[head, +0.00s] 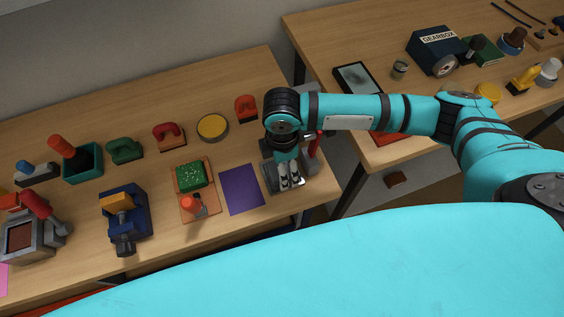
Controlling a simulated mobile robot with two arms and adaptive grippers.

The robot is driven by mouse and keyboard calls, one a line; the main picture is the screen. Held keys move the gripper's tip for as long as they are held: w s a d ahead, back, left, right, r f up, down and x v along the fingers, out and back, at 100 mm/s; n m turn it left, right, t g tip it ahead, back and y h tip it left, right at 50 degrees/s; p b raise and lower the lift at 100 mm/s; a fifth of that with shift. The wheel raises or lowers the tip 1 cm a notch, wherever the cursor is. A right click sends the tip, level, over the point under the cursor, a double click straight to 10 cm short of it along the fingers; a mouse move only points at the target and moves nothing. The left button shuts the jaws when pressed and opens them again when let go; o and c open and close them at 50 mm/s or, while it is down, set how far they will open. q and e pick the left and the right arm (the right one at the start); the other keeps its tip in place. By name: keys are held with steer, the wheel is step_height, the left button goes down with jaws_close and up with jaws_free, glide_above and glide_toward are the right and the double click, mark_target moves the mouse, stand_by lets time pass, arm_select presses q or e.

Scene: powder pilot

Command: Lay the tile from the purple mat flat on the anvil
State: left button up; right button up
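The purple mat (241,189) lies flat on the left workbench and is bare, with no tile on it. My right gripper (290,183) points down just right of the mat, over a grey metal base (270,180) that looks like the anvil. My wrist and gripper cover much of that base. The two fingertips look close together, but I cannot tell whether they are shut or hold the tile. I cannot make out the tile anywhere. My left gripper is not in view.
Left of the mat are an orange board (208,211) with a green block (191,176), and a blue vise (125,214). A yellow round tin (212,127) and red clamp-like pieces (246,108) stand behind. A second bench (330,40) holds a gearbox box (436,50).

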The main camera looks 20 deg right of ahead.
steer(key=shift+r, duration=0.1)
step_height(320, 180, up, 13)
steer(key=shift+b, duration=0.4)
stand_by(0.7)
